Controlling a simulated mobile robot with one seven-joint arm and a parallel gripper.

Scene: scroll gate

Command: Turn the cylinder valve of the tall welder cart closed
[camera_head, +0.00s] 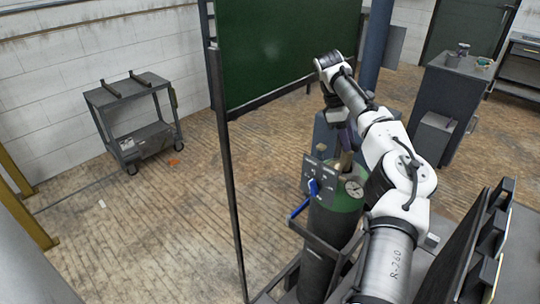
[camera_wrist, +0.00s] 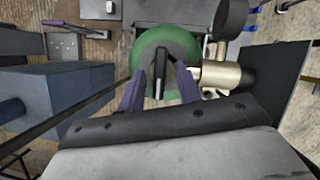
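The tall welder cart holds a dark gas cylinder (camera_head: 328,235) with a green shoulder, which shows from above in the wrist view (camera_wrist: 143,50). Its valve handle is a narrow dark bar (camera_wrist: 160,72), standing lengthwise in the picture. My gripper (camera_wrist: 160,85) is over the cylinder top, pointing down, with its two purple fingers apart, one on each side of the bar. Gaps show between the bar and both fingers. A brass fitting (camera_wrist: 218,75) sits just right of the fingers. In the head view my gripper (camera_head: 345,150) partly hides the valve.
A panel with a blue lever (camera_head: 313,187) and a gauge (camera_head: 354,187) are mounted by the cylinder top. A low grey cart (camera_head: 135,115) is at the left wall.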

